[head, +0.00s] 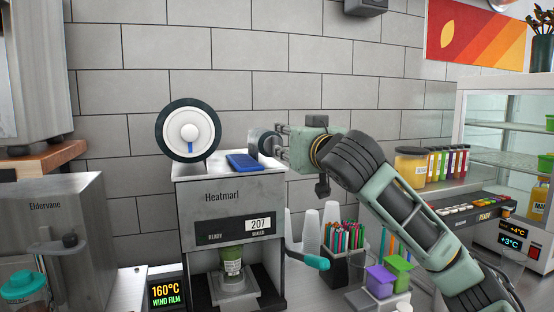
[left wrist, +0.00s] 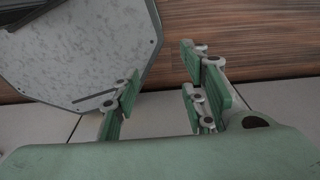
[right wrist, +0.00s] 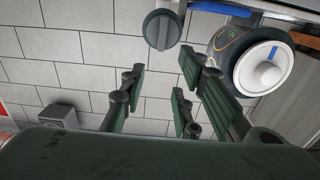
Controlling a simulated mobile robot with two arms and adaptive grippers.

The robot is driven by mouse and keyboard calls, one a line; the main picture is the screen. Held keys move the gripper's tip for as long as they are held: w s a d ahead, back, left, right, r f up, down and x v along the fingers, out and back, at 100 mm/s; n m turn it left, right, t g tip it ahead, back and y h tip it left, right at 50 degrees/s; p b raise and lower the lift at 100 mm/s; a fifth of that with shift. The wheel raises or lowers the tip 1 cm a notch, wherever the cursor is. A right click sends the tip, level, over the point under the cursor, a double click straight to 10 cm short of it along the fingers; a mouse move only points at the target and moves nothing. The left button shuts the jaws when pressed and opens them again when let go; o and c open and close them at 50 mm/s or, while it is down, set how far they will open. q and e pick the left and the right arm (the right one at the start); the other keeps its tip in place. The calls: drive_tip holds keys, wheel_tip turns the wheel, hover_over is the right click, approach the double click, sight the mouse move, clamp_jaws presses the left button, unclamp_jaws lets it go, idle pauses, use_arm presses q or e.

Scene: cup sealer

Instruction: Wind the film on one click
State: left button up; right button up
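The cup sealer (head: 215,200) stands in the middle of the head view. On its top left is a round film wheel (head: 205,130) with a dark rim, white face and a blue mark pointing down. It also shows in the right wrist view (right wrist: 245,75). A grey round knob (head: 262,143) sits at the sealer's top right; it also shows in the right wrist view (right wrist: 153,30). My right gripper (head: 281,142) is open and empty just right of the knob, apparently apart from it. My left gripper (left wrist: 160,88) is open and empty, seen only in its wrist view.
A blue flat item (head: 243,162) lies on the sealer's top between wheel and knob. A cup (head: 232,262) stands inside below, and a teal-tipped lever (head: 312,261) sticks out right. White cups (head: 311,232) and a pen holder (head: 335,265) stand below my right arm.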

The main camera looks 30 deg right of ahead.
sight(267, 142)
use_arm(q)
drive_tip(key=shift+w+a+r+p, duration=0.1)
drive_tip(key=shift+w+r+p, duration=0.35)
drive_tip(key=shift+p, duration=0.45)
use_arm(e)
drive_tip(key=w+d+f, duration=0.2)
drive_tip(key=w, duration=0.6)
drive_tip(key=shift+f, duration=0.4)
use_arm(q)
drive_tip(key=shift+s, duration=0.15)
use_arm(e)
clamp_jaws()
